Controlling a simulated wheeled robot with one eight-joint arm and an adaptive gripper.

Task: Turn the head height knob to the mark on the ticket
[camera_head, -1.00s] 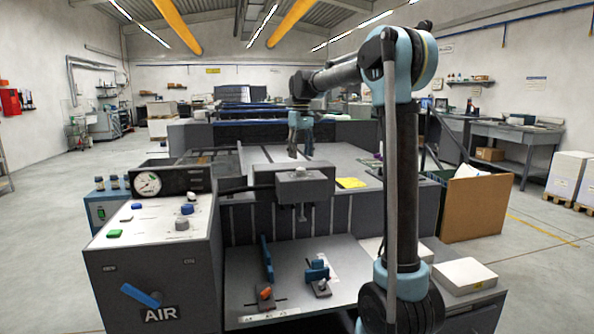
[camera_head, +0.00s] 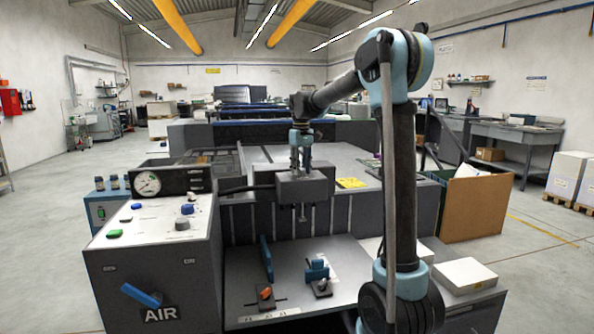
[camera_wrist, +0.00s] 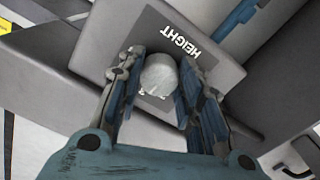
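The head height knob is a round grey knob (camera_wrist: 159,76) on a dark plate marked HEIGHT (camera_wrist: 181,47) in the wrist view. The plate is on top of the grey head block (camera_head: 306,190) in the head view. My gripper (camera_wrist: 161,60) is over the knob, one finger on each side of it. Narrow gaps seem to show, but I cannot tell whether the fingers touch it. My gripper also shows just above the head block in the head view (camera_head: 301,164). Marks beside the knob are mostly hidden. A yellow sheet (camera_head: 351,183) lies right of the head; its writing is unreadable.
A control panel (camera_head: 160,222) with several knobs, a pressure gauge (camera_head: 147,184) and a blue AIR lever (camera_head: 140,295) stands at the left. Below the head, a grey bed (camera_head: 300,255) carries small blue clamps. A brown bin (camera_head: 475,206) stands at the right.

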